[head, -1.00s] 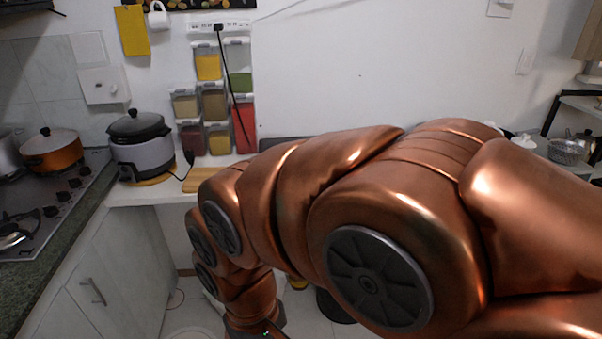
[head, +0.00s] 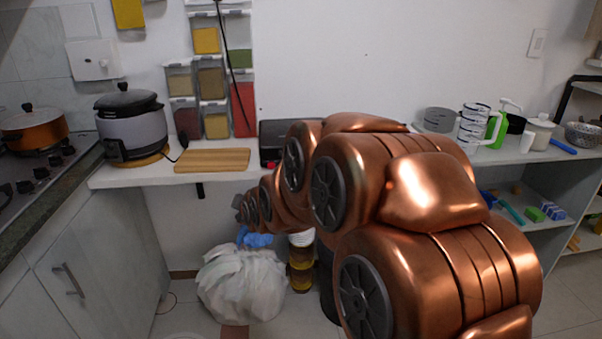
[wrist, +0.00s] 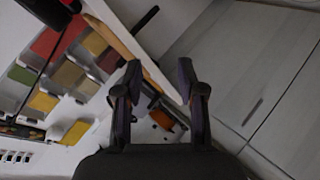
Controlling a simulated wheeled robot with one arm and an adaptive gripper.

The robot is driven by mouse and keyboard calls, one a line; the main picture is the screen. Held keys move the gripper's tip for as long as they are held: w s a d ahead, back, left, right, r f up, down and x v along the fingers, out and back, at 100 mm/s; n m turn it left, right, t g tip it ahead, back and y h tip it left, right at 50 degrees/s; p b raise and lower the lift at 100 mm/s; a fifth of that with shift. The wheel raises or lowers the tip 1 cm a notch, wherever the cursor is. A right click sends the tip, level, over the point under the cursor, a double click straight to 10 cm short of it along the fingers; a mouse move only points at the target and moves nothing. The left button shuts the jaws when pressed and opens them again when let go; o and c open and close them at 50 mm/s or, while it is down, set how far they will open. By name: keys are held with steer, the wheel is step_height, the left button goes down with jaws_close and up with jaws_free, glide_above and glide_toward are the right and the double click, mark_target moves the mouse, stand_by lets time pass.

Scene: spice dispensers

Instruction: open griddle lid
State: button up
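The griddle (head: 268,143) is a dark, flat appliance with a red knob on the counter. It stands right of the cutting board in the head view, and my arm hides most of it, so its lid cannot be made out clearly. My gripper (wrist: 160,82) is open and empty in the wrist view, its two dark fingers apart. In the head view the end of my arm (head: 244,207) is below and in front of the counter edge, left of the griddle; the fingers are not distinct there. A dark shape at the wrist view's top left may be the griddle.
A wooden cutting board (head: 212,160) and a rice cooker (head: 134,130) stand on the counter (head: 130,176). Spice dispensers (head: 212,88) hang on the wall. Cups and bottles stand on the right shelf.

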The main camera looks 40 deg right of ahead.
steer(key=d+r+n+t+h+b, duration=0.1)
steer(key=d+n+t+h+b, duration=0.55)
steer(key=d, duration=1.35)
steer(key=shift+w+d+r+m+g+h+b, duration=0.2)
steer(key=shift+w+d+r+m+h+b, duration=0.25)
steer(key=shift+w+d, duration=0.45)
steer(key=shift+w+d+r+m+g+h+b, duration=0.15)
steer(key=shift+w+d+r+m+h+b, duration=0.1)
steer(key=shift+w+d+m+b, duration=0.7)
steer(key=shift+w+d+r+m+g+h+b, duration=0.3)
steer(key=shift+w+d, duration=0.25)
steer(key=shift+w, duration=0.65)
jaws_close()
